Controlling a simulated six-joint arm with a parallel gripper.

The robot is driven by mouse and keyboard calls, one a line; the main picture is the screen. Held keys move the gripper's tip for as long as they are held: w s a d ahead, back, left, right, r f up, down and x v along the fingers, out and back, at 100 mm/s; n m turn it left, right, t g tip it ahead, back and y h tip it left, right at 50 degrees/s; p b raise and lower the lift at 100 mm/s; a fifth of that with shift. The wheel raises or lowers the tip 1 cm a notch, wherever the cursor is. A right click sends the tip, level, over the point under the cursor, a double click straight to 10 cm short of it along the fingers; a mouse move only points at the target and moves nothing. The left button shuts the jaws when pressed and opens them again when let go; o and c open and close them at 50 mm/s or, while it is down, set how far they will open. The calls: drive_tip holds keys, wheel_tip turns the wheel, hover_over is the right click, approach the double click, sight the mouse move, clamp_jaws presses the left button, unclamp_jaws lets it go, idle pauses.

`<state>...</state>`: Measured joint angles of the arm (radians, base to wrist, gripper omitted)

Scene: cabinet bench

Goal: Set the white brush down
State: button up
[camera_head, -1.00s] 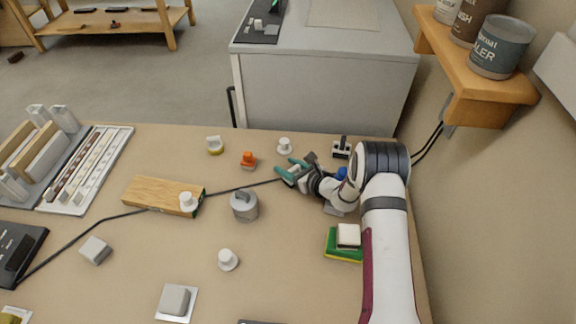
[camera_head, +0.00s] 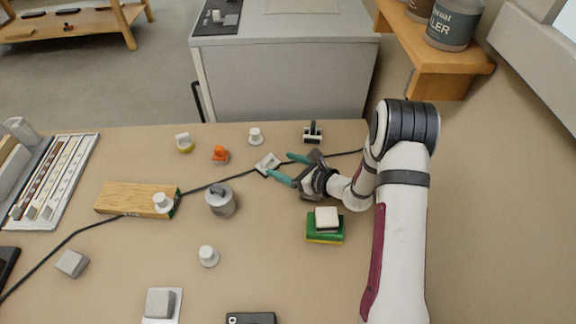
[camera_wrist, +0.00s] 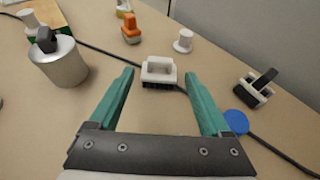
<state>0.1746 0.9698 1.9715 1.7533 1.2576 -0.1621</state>
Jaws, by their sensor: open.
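The white brush (camera_head: 267,163) stands on the bench with its black bristles down, across or right beside the black cable. In the wrist view the brush (camera_wrist: 158,70) shows upright between the tips of my gripper (camera_wrist: 160,76), with a gap to each teal finger. My gripper (camera_head: 280,166) is open and low over the bench, reaching in from the right, with its fingertips at the brush's near side. Nothing is clamped between the fingers.
Near the brush are a white knob (camera_head: 255,136), an orange piece (camera_head: 220,155), a grey canister (camera_head: 221,201) and a black-handled white item (camera_head: 313,132). A blue disc (camera_wrist: 236,122) lies by the right finger. A green sponge stack (camera_head: 324,230) is in front.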

drive_tip(key=shift+v, duration=0.75)
drive_tip(key=s+a+r+n+g+y, duration=0.25)
drive_tip(key=s+a+r+n, duration=0.25)
drive_tip(key=r, duration=0.4)
drive_tip(key=s+a+r+n+g+h, duration=0.1)
drive_tip(key=s+r+n+g, duration=0.3)
drive_tip(key=s, duration=0.3)
drive_tip(key=s+a+r+n+g, duration=0.2)
drive_tip(key=s+r+n, duration=0.25)
drive_tip(key=s, duration=0.35)
drive_tip(key=s+d+f+n+g+h, duration=0.1)
drive_tip(key=s+d+n+h, duration=0.7)
drive_tip(key=s+d, duration=0.4)
drive_tip(key=s+h, duration=0.1)
drive_tip(key=s, duration=0.2)
drive_tip(key=shift+s, duration=0.15)
drive_tip(key=shift+d+f, duration=0.1)
drive_tip(key=shift+f, duration=0.05)
